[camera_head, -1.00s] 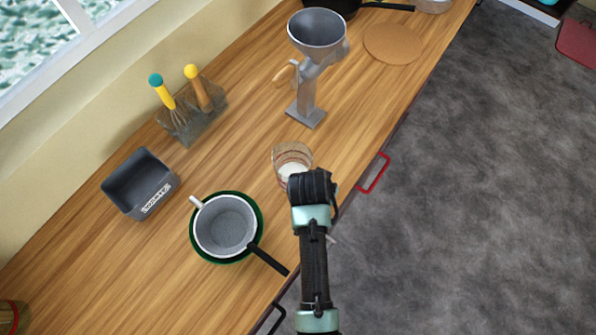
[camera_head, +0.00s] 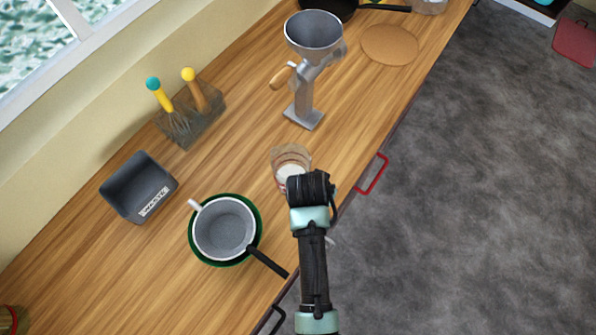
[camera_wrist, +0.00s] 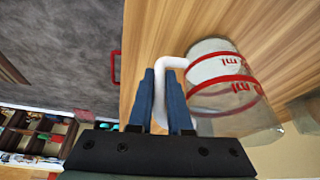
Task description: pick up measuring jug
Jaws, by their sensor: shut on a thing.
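The measuring jug (camera_wrist: 235,95) is clear with red markings, a white lower part and a white handle (camera_wrist: 170,66). In the wrist view it lies to the right of my gripper (camera_wrist: 167,75), whose blue fingers are shut on the handle. In the head view the jug (camera_head: 289,160) shows just beyond the end of my arm, its near side partly hidden by my wrist. The fingers are hidden in the head view. I cannot tell whether the jug touches the counter.
A grey grinder (camera_head: 307,75) stands behind the jug on the wooden counter (camera_head: 235,125). A pot (camera_head: 224,228) with a black handle is at the left, near a dark bin (camera_head: 138,188) and a utensil holder (camera_head: 192,118). A round board (camera_head: 390,44) lies farther back.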

